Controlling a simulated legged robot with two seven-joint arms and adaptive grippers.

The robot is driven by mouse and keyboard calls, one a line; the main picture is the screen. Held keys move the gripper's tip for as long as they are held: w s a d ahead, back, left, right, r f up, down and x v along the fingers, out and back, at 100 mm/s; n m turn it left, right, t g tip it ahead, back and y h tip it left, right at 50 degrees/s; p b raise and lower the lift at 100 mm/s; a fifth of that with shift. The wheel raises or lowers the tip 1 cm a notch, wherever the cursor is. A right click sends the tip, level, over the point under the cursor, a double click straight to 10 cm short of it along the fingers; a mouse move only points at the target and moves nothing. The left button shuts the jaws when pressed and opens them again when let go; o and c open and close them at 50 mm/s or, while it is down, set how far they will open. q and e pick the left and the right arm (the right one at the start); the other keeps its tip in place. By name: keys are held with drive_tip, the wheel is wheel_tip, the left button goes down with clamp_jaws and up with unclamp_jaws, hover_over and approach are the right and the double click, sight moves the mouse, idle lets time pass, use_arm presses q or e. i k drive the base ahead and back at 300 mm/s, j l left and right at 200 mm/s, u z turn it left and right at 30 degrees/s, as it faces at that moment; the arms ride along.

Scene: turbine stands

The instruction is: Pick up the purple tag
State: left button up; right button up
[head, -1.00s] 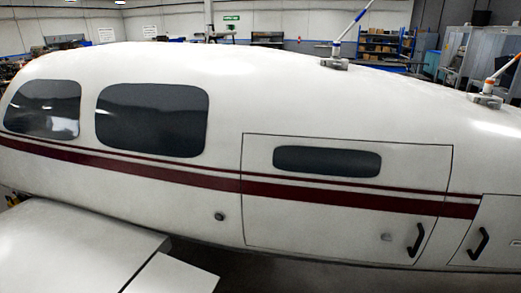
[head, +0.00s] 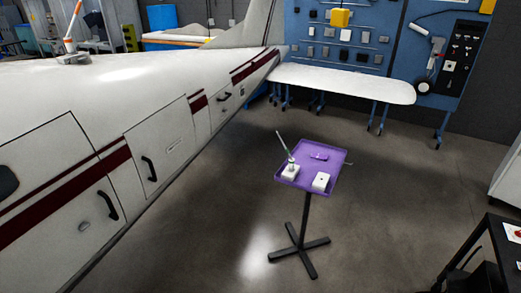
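A small purple item (head: 318,156), which looks like the purple tag, lies on a purple tray (head: 330,170) on top of a black stand. It lies towards the back of the tray and is too small to make out in detail. A white block with a thin upright rod (head: 290,168) stands at the tray's left side. A plain white block (head: 321,181) sits at the tray's front right. Neither of my grippers shows in the head view.
The white aircraft fuselage (head: 110,120) with dark red stripes fills the left side. The stand's black crossed foot (head: 300,252) rests on the grey floor. A black table (head: 490,250) is at the lower right. Tool panels (head: 335,45) stand behind the tail. Floor around the stand is clear.

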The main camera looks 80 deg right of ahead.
sight(325, 157)
drive_tip(key=z, duration=3.15)
drive_tip(key=i+l+u, duration=0.15)
drive_tip(key=i, duration=0.3)
drive_tip(key=i+l+u, duration=0.1)
drive_tip(key=i, duration=0.35)
drive_tip(key=i+l+u, duration=0.15)
drive_tip(key=i, duration=0.3)
drive_tip(key=i+l+u, duration=0.1)
drive_tip(key=i+l, duration=0.2)
drive_tip(key=i, duration=0.1)
